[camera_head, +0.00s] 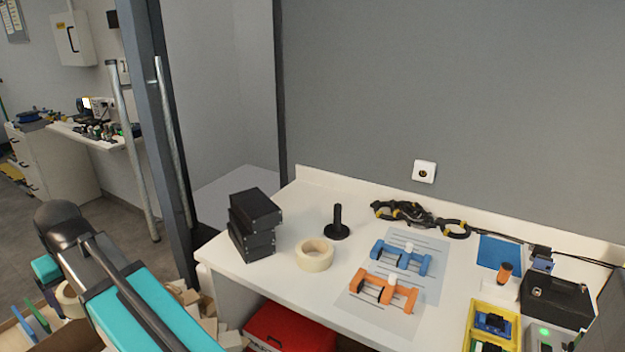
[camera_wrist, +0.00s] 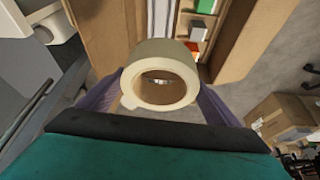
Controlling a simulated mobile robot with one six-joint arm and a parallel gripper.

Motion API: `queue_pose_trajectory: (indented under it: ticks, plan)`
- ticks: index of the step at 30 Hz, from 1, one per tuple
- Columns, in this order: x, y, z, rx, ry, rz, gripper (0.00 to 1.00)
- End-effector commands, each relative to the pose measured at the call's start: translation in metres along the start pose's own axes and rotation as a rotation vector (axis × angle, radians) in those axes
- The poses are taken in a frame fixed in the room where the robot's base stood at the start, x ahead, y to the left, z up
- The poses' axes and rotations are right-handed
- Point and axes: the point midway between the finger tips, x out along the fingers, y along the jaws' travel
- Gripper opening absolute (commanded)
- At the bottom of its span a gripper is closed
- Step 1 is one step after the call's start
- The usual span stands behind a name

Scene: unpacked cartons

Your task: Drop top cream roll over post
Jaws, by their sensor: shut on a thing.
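A cream roll (camera_wrist: 160,50) is between the two purple fingers of my gripper (camera_wrist: 163,100) in the wrist view. The fingers press on its left and right sides, and its hole faces the camera. In the head view, a cream roll (camera_head: 68,303) shows partly behind my teal arm at lower left. A second cream roll (camera_head: 315,256) lies flat on the white table. The black post (camera_head: 337,220) stands upright on a round base just behind and right of that roll, with nothing around it.
Stacked black boxes (camera_head: 255,225) stand left of the post. Blue and orange clamps (camera_head: 402,258) lie on a sheet to the right, with a black cable coil (camera_head: 415,214) behind. An open carton (camera_wrist: 240,40) is below the held roll.

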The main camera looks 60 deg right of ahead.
Motion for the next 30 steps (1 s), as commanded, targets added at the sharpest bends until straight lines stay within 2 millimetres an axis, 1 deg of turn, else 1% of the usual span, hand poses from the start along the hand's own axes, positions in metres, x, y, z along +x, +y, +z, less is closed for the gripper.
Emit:
queue_pose_trajectory:
  ticks: [6, 12, 16, 19, 23, 26, 30]
  plan:
    - [0.000, -0.009, 0.000, -0.011, 0.001, -0.005, 0.57]
    - [0.000, -0.013, 0.000, -0.017, 0.001, -0.007, 0.57]
    - [-0.001, -0.013, 0.000, -0.016, 0.001, -0.007, 0.57]
    - [-0.003, -0.009, -0.002, -0.005, 0.001, -0.002, 0.57]
    - [-0.009, 0.007, -0.005, 0.034, 0.001, 0.014, 0.57]
    - [-0.017, 0.027, -0.009, 0.084, 0.001, 0.035, 0.57]
    - [-0.029, 0.064, -0.014, 0.179, 0.000, 0.074, 0.57]
